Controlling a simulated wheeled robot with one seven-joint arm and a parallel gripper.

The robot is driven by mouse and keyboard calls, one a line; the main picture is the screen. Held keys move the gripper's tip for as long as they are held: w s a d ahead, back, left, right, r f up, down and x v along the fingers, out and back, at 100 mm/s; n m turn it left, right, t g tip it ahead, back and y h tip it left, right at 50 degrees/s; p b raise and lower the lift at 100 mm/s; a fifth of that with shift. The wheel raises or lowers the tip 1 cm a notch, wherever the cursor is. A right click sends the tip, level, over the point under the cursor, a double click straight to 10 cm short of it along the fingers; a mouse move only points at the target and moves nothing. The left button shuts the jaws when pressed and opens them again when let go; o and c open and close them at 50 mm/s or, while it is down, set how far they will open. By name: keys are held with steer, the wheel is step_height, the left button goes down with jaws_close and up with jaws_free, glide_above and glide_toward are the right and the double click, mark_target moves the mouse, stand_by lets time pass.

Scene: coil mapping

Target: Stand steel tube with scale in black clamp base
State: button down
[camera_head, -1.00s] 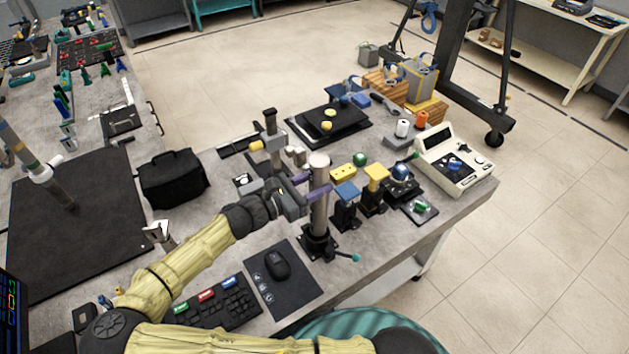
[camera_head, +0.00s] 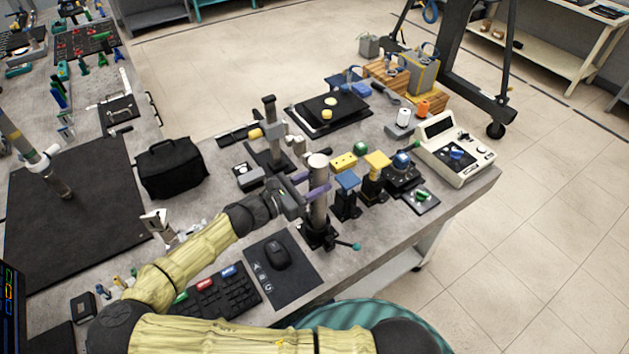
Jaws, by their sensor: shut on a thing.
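The grey steel tube (camera_head: 318,207) stands upright near the front right of the bench. Its lower end meets the black clamp base (camera_head: 319,238), which has a teal-tipped handle at its right. How deep the tube sits in the base cannot be seen, and I cannot make out the scale marks.
A black mat with a mouse (camera_head: 276,255) and a keyboard lie in front. Small stands with blue (camera_head: 347,182) and yellow blocks are close to the tube's right. A black stand (camera_head: 270,135) is behind the gripper. A cream meter (camera_head: 455,150) stands at the right edge.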

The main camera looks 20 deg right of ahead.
steer(key=c, duration=0.7)
jaws_free()
steer(key=shift+a, duration=0.15)
steer(key=shift+s+a, duration=0.1)
steer(key=shift+a, duration=0.15)
steer(key=b+v, duration=0.4)
steer(key=v, duration=1.2)
steer(key=shift+s+a+r, duration=0.1)
steer(key=shift+a, duration=0.2)
